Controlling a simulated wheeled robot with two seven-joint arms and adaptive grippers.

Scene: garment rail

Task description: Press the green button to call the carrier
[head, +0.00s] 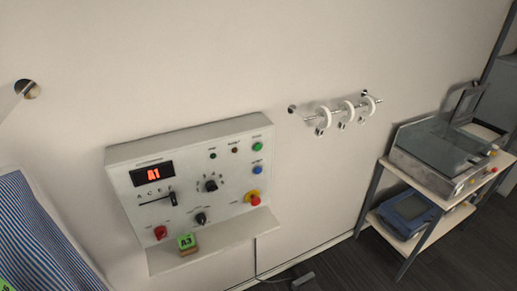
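The green button (257,146) is a small round cap at the top right of a pale wall-mounted control panel (228,170). It is unobstructed, and nothing touches it. A blue button (257,169) sits just below it. Lower still is a red mushroom button (254,199) on a yellow base. A red display (153,174) at the panel's upper left seems to read A1. Neither of my grippers shows in the head view.
A shelf (222,247) under the panel holds a small block with a green A3 tag (186,241). A short rail (343,108) with white rings is on the wall to the right. A rack (437,178) with devices stands at far right. Striped cloth (38,240) is at left.

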